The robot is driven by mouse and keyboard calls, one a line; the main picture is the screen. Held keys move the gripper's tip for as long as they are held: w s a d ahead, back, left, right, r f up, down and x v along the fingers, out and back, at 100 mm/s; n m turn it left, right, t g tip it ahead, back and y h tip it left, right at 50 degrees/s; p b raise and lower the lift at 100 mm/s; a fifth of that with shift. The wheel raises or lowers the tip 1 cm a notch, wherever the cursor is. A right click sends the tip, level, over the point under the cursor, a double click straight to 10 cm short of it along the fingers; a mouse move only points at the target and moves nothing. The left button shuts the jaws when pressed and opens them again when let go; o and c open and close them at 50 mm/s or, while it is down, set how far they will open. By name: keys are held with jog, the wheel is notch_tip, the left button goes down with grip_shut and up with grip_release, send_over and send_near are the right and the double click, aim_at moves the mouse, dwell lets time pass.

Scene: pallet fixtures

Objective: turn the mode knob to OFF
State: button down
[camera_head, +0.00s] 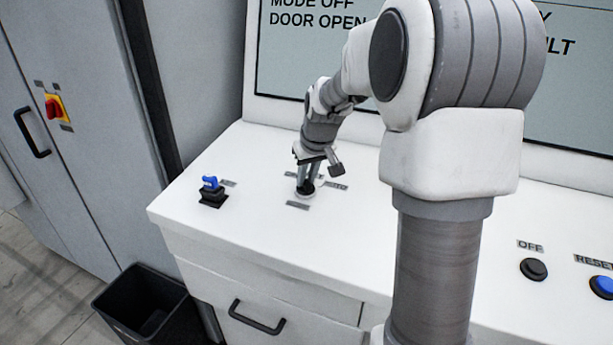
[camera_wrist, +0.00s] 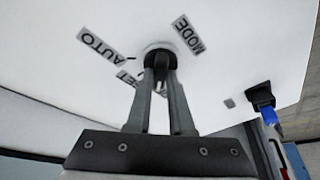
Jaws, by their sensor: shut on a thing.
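The mode knob (camera_head: 306,188) is a small dark knob on a pale round base on the white console top. In the wrist view the knob (camera_wrist: 158,56) stands between my fingertips, which hide much of it. My gripper (camera_head: 307,178) points down from above and is shut on the knob; its two fingers (camera_wrist: 160,75) touch its sides. The AUTO label (camera_wrist: 101,45) and MODE label (camera_wrist: 187,33) lie around the knob. Another label (camera_wrist: 127,77) is partly hidden by a finger. The screen (camera_head: 320,45) reads MODE OFF and DOOR OPEN. The knob's pointer direction is hard to tell.
A blue-handled switch (camera_head: 211,190) stands left of the knob. A black OFF button (camera_head: 533,269) and a blue RESET button (camera_head: 603,286) are at the right. A cabinet with a red rotary switch (camera_head: 53,107) and a black bin (camera_head: 142,303) stand at the left.

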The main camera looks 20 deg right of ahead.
jog(key=c, duration=0.8)
grip_release()
jog(key=v, duration=1.7)
jog(key=shift+s+r, duration=0.15)
jog(key=s+a+n, duration=0.2)
jog(key=s+a, duration=0.8)
jog(key=s, duration=0.2)
jog(key=s+a+f+m+t, duration=0.1)
jog(key=s+f+m, duration=0.1)
jog(key=s+f, duration=0.5)
jog(key=s, duration=0.3)
